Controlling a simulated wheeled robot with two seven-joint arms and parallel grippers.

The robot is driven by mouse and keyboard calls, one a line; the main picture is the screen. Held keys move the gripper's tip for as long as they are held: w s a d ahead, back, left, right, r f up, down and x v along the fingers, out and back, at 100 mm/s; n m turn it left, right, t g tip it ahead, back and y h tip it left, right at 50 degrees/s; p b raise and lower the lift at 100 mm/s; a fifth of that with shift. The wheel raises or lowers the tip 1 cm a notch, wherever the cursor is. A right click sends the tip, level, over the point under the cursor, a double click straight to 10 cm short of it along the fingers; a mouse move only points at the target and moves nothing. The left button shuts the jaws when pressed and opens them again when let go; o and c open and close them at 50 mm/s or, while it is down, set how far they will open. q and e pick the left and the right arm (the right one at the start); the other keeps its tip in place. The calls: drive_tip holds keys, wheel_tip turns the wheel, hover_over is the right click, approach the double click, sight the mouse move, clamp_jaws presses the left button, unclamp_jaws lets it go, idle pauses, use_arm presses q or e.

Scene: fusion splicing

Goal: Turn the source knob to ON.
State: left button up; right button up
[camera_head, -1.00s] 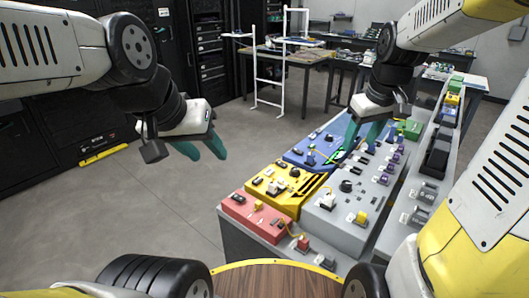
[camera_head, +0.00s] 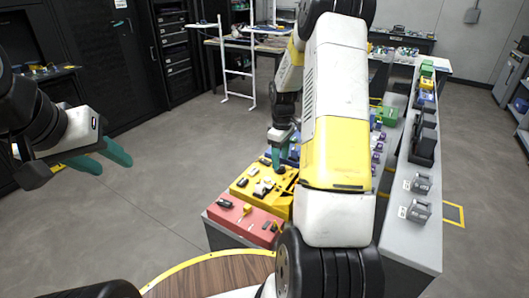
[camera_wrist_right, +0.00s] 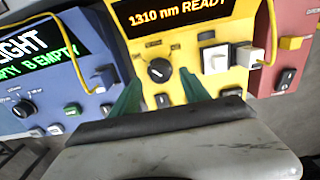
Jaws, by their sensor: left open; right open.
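The source knob (camera_wrist_right: 159,70) is a round black dial on the yellow panel (camera_wrist_right: 145,32), below a display reading "1310 nm READY" (camera_wrist_right: 180,10). My right gripper (camera_wrist_right: 161,92) is open, with its green fingertips to either side of and just short of the knob in the right wrist view. I cannot tell whether they touch the panel. In the head view my right gripper (camera_head: 280,158) is over the yellow box (camera_head: 262,187), and the knob is hard to make out there. My left gripper (camera_head: 108,158) is open and empty over the floor at left.
A blue panel (camera_wrist_right: 50,75) with its own knob (camera_wrist_right: 23,108) lies left of the yellow one, and a red panel (camera_wrist_right: 298,45) lies right. My right arm hides much of the bench.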

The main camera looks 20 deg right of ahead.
drive_tip(key=shift+f, duration=1.25)
clamp_jaws()
